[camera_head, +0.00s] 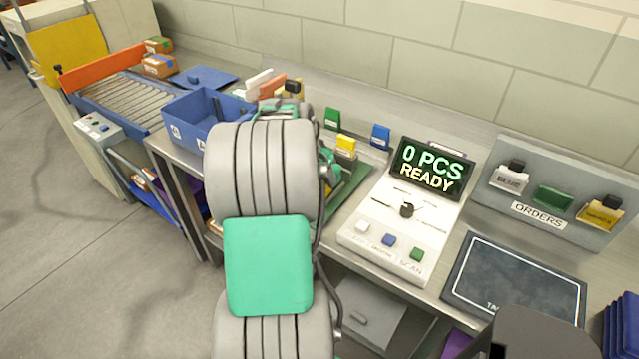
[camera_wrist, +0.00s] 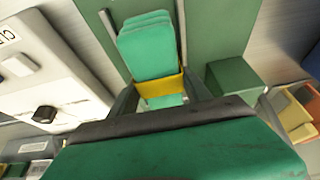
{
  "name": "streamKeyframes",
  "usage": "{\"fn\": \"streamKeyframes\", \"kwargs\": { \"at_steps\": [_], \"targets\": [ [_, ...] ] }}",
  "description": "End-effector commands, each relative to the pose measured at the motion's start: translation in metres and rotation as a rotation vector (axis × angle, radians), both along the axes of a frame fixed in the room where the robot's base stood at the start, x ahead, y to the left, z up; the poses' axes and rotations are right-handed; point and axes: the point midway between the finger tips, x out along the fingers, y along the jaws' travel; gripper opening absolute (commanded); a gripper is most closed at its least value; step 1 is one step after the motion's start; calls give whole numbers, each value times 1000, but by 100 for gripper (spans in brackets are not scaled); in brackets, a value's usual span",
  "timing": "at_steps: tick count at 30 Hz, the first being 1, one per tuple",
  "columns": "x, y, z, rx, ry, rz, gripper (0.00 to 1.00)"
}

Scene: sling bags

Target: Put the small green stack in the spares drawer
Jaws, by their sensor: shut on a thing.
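The small green stack (camera_wrist: 148,48) is a few green rounded pieces with a yellow band around them. In the wrist view it sits between the fingers of my gripper (camera_wrist: 161,86), which is shut on it at the band. A green mat (camera_wrist: 215,25) shows behind it; I cannot tell the gap. In the head view my arm hides most of the gripper and the stack. A grey drawer-like box (camera_head: 369,314) with a handle is under the bench; no label on it is readable, so I cannot tell if it is the spares drawer.
A white console (camera_head: 380,222) with a "0 PCS READY" display (camera_head: 431,168) stands right of my arm. A blue bin (camera_head: 187,119) is left. A dark green block (camera_wrist: 236,80) is close beside the right finger. An orders board (camera_head: 545,190) and dark pad (camera_head: 514,279) are right.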

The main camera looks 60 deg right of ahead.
Motion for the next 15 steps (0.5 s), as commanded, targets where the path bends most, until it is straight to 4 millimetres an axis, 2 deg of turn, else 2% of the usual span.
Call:
{"fn": "streamKeyframes", "kwargs": {
  "at_steps": [2, 11, 15],
  "targets": [
    [0, 0, 0, 0, 0, 0, 25],
    [0, 0, 1, -1, -1, 0, 1],
    [0, 0, 1, -1, -1, 0, 0]
  ]
}}
